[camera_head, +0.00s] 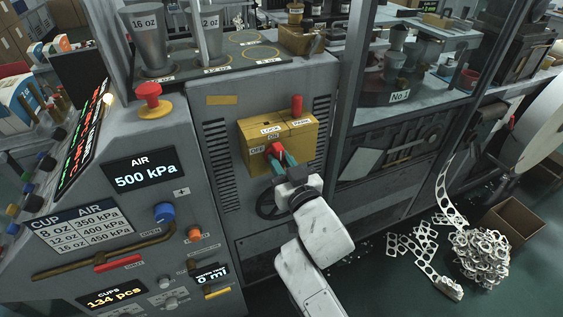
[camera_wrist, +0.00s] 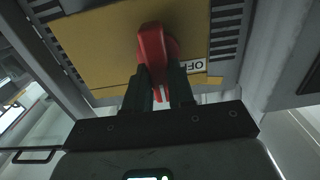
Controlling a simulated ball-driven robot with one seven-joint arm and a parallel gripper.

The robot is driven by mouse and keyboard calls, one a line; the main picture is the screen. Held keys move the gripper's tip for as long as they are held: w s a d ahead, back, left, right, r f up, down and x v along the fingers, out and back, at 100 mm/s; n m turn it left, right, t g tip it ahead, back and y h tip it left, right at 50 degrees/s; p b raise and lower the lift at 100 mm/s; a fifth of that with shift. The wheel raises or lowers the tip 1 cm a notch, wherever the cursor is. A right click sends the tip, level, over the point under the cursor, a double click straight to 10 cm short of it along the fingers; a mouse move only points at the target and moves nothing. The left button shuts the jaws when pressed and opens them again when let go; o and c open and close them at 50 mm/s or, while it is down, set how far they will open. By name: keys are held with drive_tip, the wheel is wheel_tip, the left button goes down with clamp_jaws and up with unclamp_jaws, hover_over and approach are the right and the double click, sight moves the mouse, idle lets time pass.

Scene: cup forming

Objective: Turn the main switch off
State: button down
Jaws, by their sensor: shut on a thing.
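The main switch is a red handle (camera_head: 276,149) on a yellow box (camera_head: 304,144) on the machine's grey front. My gripper (camera_head: 280,157) comes from below right and is shut on the handle. In the wrist view, the red handle (camera_wrist: 157,48) lies between the dark fingers of my gripper (camera_wrist: 160,88), with the OFF label to its right. The fingers partly hide the handle, so its exact angle is hard to tell.
A red peg (camera_head: 297,104) stands on top of the yellow box. A dark handwheel (camera_head: 268,205) is just below it. To the left, a panel carries a red mushroom button (camera_head: 150,97), a blue knob (camera_head: 163,212) and an air display (camera_head: 144,175). Scrap webbing (camera_head: 480,255) lies on the floor at right.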

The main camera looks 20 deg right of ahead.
drive_tip(key=shift+n, duration=0.3)
drive_tip(key=n+p, duration=0.1)
drive_tip(key=n, duration=0.4)
drive_tip(key=n+p, duration=0.1)
drive_tip(key=n, duration=0.5)
drive_tip(key=a+n+p, duration=0.1)
drive_tip(key=n, duration=0.5)
drive_tip(key=shift+a+f+p, duration=0.1)
drive_tip(key=shift+f+p, duration=0.2)
drive_tip(key=shift+f, duration=0.1)
drive_tip(key=shift+w+n, duration=0.1)
drive_tip(key=shift+n, duration=0.2)
drive_tip(key=c, duration=1)
unclamp_jaws()
drive_tip(key=shift+f, duration=0.15)
drive_tip(key=shift+o, duration=0.2)
